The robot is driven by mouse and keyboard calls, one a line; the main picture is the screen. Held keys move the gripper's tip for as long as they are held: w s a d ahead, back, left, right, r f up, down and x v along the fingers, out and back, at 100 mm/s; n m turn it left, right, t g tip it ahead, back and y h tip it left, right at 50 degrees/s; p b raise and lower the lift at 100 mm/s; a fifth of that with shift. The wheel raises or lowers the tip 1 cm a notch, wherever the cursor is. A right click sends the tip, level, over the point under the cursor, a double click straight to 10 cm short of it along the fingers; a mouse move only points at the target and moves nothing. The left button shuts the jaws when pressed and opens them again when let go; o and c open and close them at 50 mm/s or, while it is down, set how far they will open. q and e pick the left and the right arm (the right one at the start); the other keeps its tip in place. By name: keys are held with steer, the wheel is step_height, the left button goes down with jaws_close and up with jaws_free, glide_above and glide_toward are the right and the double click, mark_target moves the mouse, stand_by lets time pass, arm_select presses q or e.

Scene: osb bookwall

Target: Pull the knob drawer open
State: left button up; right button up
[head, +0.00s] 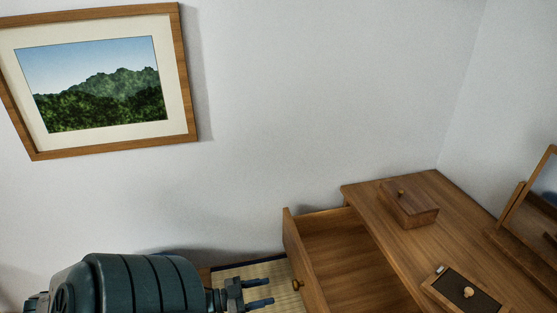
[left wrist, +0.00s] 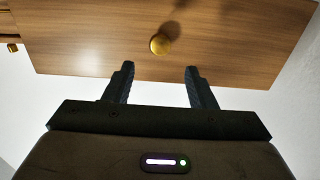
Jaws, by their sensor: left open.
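The knob drawer (head: 345,250) stands well out of the wooden dresser (head: 440,200) in the head view, and its inside looks empty. Its round brass knob (head: 297,285) is on the front panel, facing my left gripper (head: 260,292). In the left wrist view, the drawer front (left wrist: 230,45) fills the top and the knob (left wrist: 160,44) shows beyond the fingertips, roughly centred between them. The left gripper (left wrist: 159,75) is open and empty, apart from the knob. My right gripper is not in view.
On the dresser top are a wooden box (head: 409,204), a dark-topped tray (head: 465,290) with small items, and a framed mirror (head: 530,205) at the right. A picture (head: 100,85) hangs on the wall. A woven mat (head: 250,268) lies below, left of the drawer.

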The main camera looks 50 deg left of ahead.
arm_select(q)
steer(key=shift+v, duration=1.5)
